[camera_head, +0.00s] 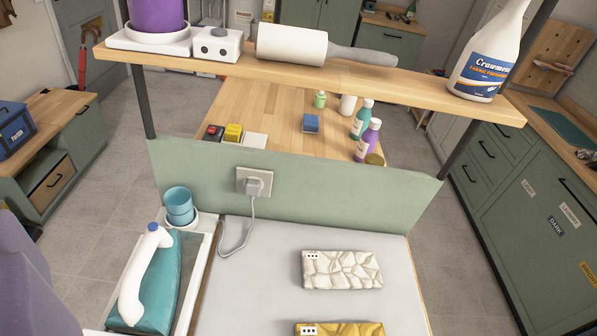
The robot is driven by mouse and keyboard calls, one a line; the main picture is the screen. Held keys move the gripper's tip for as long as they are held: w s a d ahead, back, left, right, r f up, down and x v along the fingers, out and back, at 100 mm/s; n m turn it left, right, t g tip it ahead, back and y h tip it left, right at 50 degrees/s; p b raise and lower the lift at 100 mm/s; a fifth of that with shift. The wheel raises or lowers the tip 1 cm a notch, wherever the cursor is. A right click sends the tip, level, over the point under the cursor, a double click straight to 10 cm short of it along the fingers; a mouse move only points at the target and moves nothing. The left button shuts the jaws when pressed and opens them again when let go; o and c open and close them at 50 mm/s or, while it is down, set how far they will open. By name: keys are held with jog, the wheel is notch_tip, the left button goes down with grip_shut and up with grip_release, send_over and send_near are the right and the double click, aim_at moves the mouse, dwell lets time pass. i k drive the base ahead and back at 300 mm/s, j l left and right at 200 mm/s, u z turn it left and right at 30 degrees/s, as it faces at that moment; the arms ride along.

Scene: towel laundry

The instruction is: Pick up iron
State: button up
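A teal body with a white curved handle and a blue tip, which looks like the iron (166,283), rests in a white tray (205,262) at the lower left. A white cord (250,222) runs from a plug in the wall socket (265,176) down towards this tray; where it ends is not clear. My gripper is not in view, so its opening and its distance from the iron do not show.
A wooden shelf (345,77) with a spray bottle (487,52) and a roller (291,46) crosses above. A blue cup (179,204) stands behind the iron. Two patterned folded bundles, one white (342,270), one yellow (340,329), lie on the grey surface (262,290).

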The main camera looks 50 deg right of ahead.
aim_at(147, 302)
jog(key=i+j+u, duration=0.1)
jog(key=i+j, duration=0.15)
jog(key=i, duration=0.25)
jog(key=i+j, duration=0.25)
jog(key=i, duration=0.3)
jog(key=u, duration=0.05)
